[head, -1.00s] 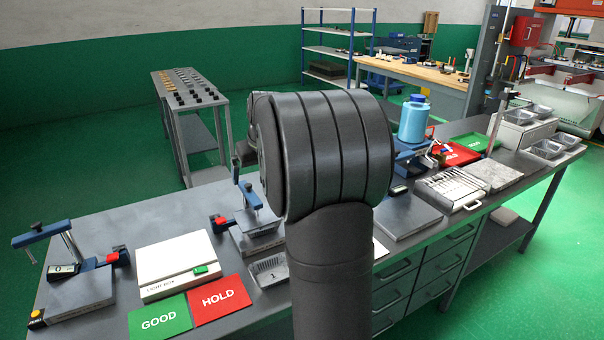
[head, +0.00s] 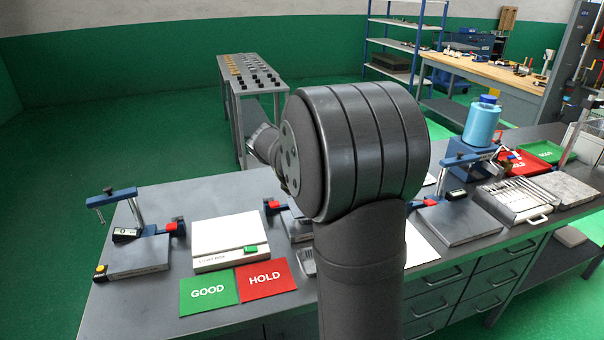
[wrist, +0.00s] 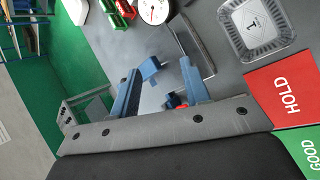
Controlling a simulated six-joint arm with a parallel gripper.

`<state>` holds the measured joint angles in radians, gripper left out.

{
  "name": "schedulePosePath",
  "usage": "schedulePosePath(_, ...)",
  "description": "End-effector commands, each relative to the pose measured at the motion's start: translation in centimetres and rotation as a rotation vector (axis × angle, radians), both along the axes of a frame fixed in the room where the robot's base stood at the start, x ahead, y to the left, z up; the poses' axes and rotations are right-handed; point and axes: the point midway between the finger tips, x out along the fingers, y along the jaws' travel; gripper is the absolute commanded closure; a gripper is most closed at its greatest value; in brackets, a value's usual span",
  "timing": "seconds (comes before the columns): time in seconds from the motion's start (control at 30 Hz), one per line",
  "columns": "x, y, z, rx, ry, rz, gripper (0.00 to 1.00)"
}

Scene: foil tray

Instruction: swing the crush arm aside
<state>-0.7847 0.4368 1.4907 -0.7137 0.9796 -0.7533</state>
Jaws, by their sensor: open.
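My gripper (wrist: 160,65) is open in the wrist view, its two blue fingers reaching over the bench. A blue piece (wrist: 150,68), seemingly the crush arm of the middle stand, shows between the fingertips; I cannot tell whether they touch it. A red knob (wrist: 172,100) lies partly hidden by the fingers. In the head view my own arm hides most of the middle stand; its red knob (head: 272,205) shows at the left. The gripper fingers are hidden there. A foil tray (wrist: 240,38) marked 1 sits to the right of the stand in the wrist view.
A similar stand with a blue arm (head: 112,197) is at the left, another (head: 470,156) at the right. A white light box (head: 225,238), green GOOD card (head: 208,308) and red HOLD card (head: 267,289) lie in front. A round dial (wrist: 153,10) shows beyond.

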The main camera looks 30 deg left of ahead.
Motion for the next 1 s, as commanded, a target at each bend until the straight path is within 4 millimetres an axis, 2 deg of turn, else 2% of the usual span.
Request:
schedulePosePath(0.1,-1.2,1.7,-0.1,-0.247,-0.092,0.257,0.57)
schedulePosePath(0.3,-3.3,5.2,0.6,-0.622,-0.244,0.633,0.57)
schedulePosePath(0.43,-4.4,7.0,1.0,-0.784,-0.316,0.783,0.57)
schedulePosePath(0.57,-4.9,7.9,1.2,-0.858,-0.35,0.85,0.57)
schedulePosePath(0.67,-4.5,8.1,1.0,-0.871,-0.356,0.861,0.57)
schedulePosePath(0.77,-3.4,8.0,0.5,-0.872,-0.354,0.858,0.57)
schedulePosePath(1.0,1.3,7.9,-1.4,-0.871,-0.353,0.856,0.57)
